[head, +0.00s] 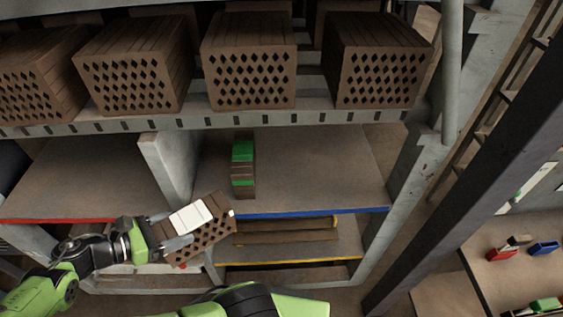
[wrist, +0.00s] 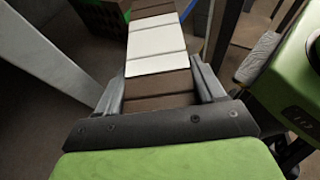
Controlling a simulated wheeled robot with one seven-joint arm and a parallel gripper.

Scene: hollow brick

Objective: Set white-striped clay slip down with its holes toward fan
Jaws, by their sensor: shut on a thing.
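The white-striped clay slip (head: 218,230) is a brown hollow brick with a white band across its top. It is tilted in the head view, in front of the blue-edged shelf (head: 320,180). Its face with diamond holes looks toward the lower right of the head view. My gripper (head: 176,243) is shut on it from the left end. In the wrist view, the slip (wrist: 158,82) runs away from me between the two fingers, its white band beyond them. I cannot make out a fan in either view.
A green-striped brick (head: 243,171) stands on the blue-edged shelf, with bare shelf to its right. A red-edged shelf (head: 80,180) lies left of an upright divider (head: 165,170). Several large perforated bricks (head: 250,75) line the rack above. Planks (head: 285,232) lie on the yellow-edged shelf below.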

